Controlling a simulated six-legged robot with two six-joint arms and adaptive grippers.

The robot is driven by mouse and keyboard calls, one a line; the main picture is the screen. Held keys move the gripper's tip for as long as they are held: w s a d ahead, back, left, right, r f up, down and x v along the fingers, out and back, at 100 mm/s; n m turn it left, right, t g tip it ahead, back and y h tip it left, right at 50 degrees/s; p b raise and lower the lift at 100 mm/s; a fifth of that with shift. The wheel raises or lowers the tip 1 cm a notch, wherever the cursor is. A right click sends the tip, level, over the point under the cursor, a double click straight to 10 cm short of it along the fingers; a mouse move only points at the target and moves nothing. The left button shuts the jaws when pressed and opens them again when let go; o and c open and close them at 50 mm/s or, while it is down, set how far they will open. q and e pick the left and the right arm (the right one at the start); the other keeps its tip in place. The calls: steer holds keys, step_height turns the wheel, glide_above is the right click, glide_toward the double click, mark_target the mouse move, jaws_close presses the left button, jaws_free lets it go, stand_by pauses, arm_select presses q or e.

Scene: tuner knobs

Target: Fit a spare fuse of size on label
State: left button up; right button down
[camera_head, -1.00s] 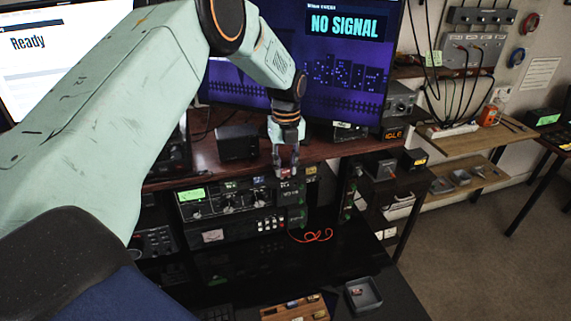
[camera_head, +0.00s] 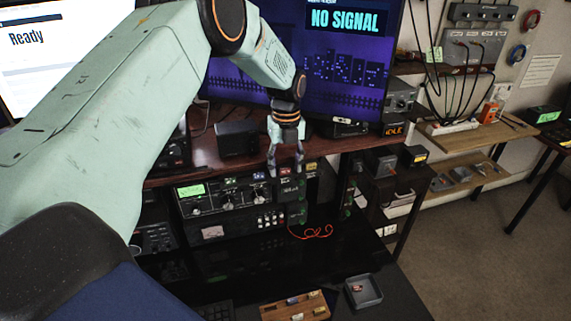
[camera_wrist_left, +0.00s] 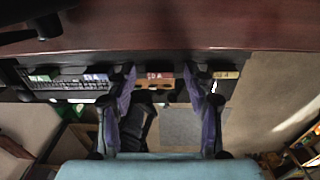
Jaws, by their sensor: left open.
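My left gripper (camera_head: 286,171) is open and points down at the top front edge of the radio unit (camera_head: 215,196). A red label (camera_head: 285,171) shows between its fingertips. In the left wrist view the open fingers (camera_wrist_left: 160,76) straddle the same red label (camera_wrist_left: 160,76), which seems to read 10A; nothing is held between them. A wooden block (camera_head: 268,313) with several small coloured pieces lies at the front. The fuse opening itself cannot be made out. My right gripper is out of view.
A grey tray (camera_head: 376,296) with a small reddish item stands right of the wooden block. An orange-red cable (camera_head: 315,233) loops before the radio. The desk edge (camera_head: 225,167) runs above it. The black surface in front is mostly clear.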

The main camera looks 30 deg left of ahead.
mark_target(286, 168)
arm_select(q)
step_height(286, 168, up, 12)
steer(key=shift+w, duration=0.15)
stand_by(0.5)
stand_by(0.6)
